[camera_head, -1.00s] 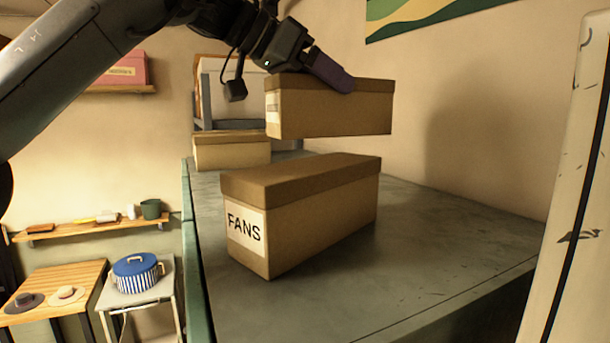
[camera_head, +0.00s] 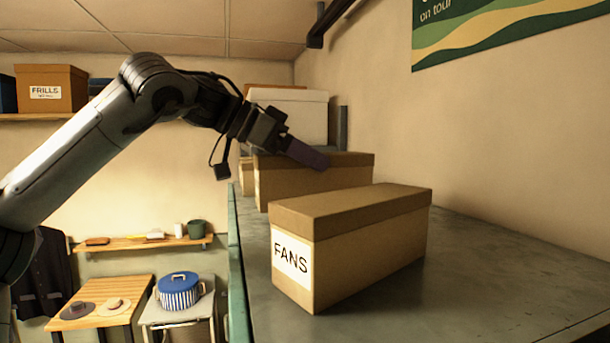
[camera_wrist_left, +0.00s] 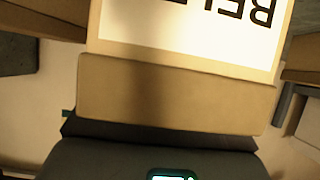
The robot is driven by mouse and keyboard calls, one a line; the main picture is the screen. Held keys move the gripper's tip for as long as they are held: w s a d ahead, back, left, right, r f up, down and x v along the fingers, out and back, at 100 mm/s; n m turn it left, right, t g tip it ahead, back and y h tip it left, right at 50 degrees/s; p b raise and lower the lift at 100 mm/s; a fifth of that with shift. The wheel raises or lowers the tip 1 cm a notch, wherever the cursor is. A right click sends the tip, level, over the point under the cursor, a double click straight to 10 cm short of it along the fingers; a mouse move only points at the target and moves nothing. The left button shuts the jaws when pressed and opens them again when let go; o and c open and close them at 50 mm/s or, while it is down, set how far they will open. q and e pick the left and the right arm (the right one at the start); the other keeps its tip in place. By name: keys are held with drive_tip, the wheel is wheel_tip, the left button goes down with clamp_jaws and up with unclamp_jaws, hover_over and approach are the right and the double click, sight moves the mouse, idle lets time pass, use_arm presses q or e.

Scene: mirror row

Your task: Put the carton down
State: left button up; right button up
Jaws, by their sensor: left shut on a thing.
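My left gripper (camera_head: 308,154) comes in from the left in the head view and is shut on a brown lidded carton (camera_head: 285,188). This carton is behind a similar carton labelled FANS (camera_head: 355,245), which hides part of its lower front. I cannot tell whether the held carton touches the surface. In the left wrist view, the held carton (camera_wrist_left: 175,92) fills the middle, with a white label whose upside-down letters are partly cut off. My right gripper is not in view.
The cartons are along a grey-green worktop (camera_head: 480,270) beside a wall. Another carton (camera_head: 246,176) and a white box (camera_head: 300,115) are farther back. The worktop is clear to the right of the FANS carton. A striped blue-lidded pot (camera_head: 180,290) stands on a low table at left.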

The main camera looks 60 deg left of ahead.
sight(305, 177)
use_arm(q)
wheel_tip(305, 177, down, 3)
drive_tip(key=shift+r, duration=0.1)
drive_tip(key=shift+f, duration=0.3)
drive_tip(key=o, duration=1.1)
drive_tip(key=shift+f, duration=0.1)
drive_tip(key=shift+o, duration=0.2)
